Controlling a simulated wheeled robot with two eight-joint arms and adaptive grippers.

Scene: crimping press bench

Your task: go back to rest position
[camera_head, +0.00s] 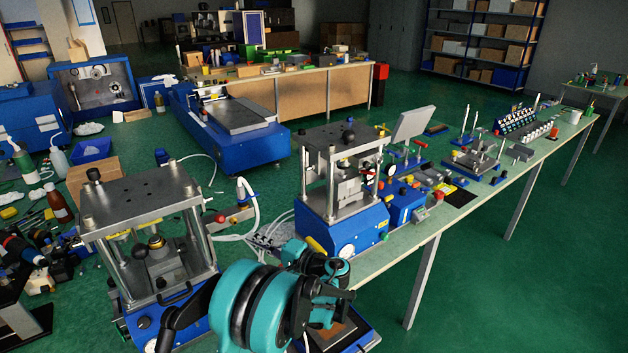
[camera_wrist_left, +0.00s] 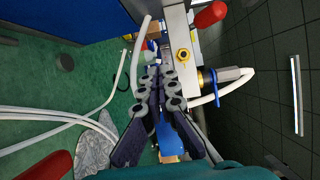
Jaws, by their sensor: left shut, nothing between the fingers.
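My left gripper (camera_head: 322,268) is in front of the blue-based press at the middle of the bench, at the end of my teal arm. Its fingers are mostly hidden in the head view. In the left wrist view the two dark fingers of the left gripper (camera_wrist_left: 157,58) lie close together, shut and empty. A white hose (camera_wrist_left: 135,65) and a metal block with a yellow ring (camera_wrist_left: 182,55) lie beside and beyond them. My right gripper is in neither view.
A blue-based press (camera_head: 345,235) with steel columns stands close to my left gripper. Another press (camera_head: 145,200) stands to the left. White hoses (camera_head: 250,205) rise between them. The bench (camera_head: 470,215) runs back to the right with several fixtures. Green floor (camera_head: 520,285) is clear at right.

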